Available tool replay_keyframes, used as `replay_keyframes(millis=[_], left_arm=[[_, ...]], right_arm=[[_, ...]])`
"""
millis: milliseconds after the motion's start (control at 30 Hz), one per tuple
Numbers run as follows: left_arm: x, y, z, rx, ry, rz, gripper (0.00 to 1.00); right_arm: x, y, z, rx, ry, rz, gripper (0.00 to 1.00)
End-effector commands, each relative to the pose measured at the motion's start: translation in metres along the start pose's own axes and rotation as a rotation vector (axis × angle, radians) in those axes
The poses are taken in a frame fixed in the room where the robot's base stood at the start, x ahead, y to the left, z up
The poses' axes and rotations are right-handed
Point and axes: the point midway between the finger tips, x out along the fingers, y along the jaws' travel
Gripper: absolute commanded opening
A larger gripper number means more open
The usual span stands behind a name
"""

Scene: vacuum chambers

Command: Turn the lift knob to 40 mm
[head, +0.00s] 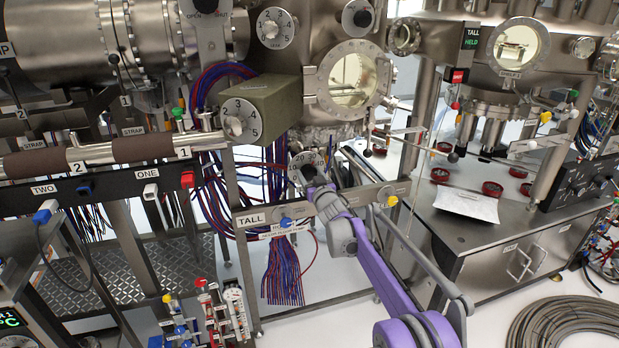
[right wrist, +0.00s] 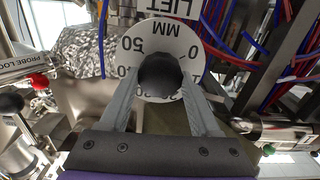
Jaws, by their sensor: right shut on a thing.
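The lift dial (head: 306,164) is a pale round plate low on the chamber, beside a green-grey box, in the head view. In the right wrist view the dial (right wrist: 140,32) reads LIFT MM, with 50 and 0 legible and other numbers partly covered. The black round lift knob (right wrist: 160,75) stands at its centre. My right gripper (head: 312,186) reaches it from below; in the right wrist view its fingers (right wrist: 160,84) are shut on the knob from both sides. The knob's pointer is hidden, so I cannot tell its setting. My left gripper is not in view.
A rail labelled TALL (head: 251,220) runs below the dial. Red and blue wires (head: 283,275) hang left of my arm. A round window (head: 351,75) sits above.

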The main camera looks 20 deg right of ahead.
Motion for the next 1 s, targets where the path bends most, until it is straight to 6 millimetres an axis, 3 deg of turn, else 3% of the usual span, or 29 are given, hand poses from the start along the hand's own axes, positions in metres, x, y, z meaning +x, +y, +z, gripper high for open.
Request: replay_keyframes(millis=[500,1000], left_arm=[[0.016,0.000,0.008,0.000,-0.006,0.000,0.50],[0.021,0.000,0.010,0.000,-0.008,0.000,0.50]], right_arm=[[0.000,0.002,0.002,0.440,0.000,0.000,0.08],[0.000,0.002,0.001,0.612,0.000,0.000,0.08]])
